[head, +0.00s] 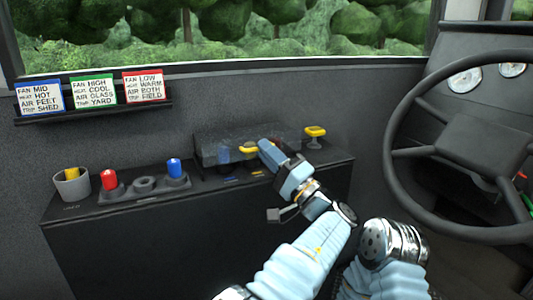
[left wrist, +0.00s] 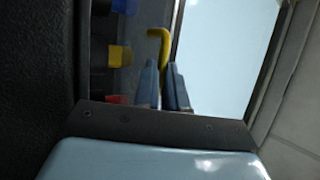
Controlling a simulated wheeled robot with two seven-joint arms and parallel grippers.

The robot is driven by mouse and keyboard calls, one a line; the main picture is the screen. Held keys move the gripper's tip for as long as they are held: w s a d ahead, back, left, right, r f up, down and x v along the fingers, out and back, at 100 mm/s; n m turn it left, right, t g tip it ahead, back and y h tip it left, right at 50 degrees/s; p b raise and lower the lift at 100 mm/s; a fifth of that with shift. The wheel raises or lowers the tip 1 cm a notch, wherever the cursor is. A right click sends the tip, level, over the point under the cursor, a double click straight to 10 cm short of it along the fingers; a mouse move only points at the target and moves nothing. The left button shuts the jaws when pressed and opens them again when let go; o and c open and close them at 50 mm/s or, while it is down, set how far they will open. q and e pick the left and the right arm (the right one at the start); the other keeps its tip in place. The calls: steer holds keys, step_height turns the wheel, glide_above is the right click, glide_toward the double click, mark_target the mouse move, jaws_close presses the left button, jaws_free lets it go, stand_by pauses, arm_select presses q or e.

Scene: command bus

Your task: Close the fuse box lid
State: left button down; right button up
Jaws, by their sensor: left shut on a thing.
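The fuse box has a dark, see-through lid (head: 222,137) on the console below the window. A yellow handle (head: 247,150) sits on the lid's front side. My left gripper (head: 262,148) is at this handle, its pale blue fingers close together. In the left wrist view the yellow handle (left wrist: 158,42) rises as a hook from between the fingertips (left wrist: 164,70), and the gripper is shut on it. Blue, yellow (left wrist: 120,55) and red fuses show beside it. The lid looks raised at its front; its exact angle is unclear. My right gripper is out of view.
A yellow knob (head: 315,132) stands right of the box. Left of it are a blue knob (head: 174,168), a red knob (head: 109,179) and a grey cup (head: 72,184). A card rack (head: 95,104) hangs above. The steering wheel (head: 398,153) is at the right.

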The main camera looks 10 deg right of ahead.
arm_select(q)
steer(key=shift+w+a+f+b, duration=0.25)
steer(key=shift+w+f+b, duration=0.1)
steer(key=shift+f, duration=0.35)
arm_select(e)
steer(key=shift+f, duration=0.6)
arm_select(q)
steer(key=c, duration=1.5)
jaws_free()
steer(key=shift+w, duration=0.1)
steer(key=shift+f, duration=0.1)
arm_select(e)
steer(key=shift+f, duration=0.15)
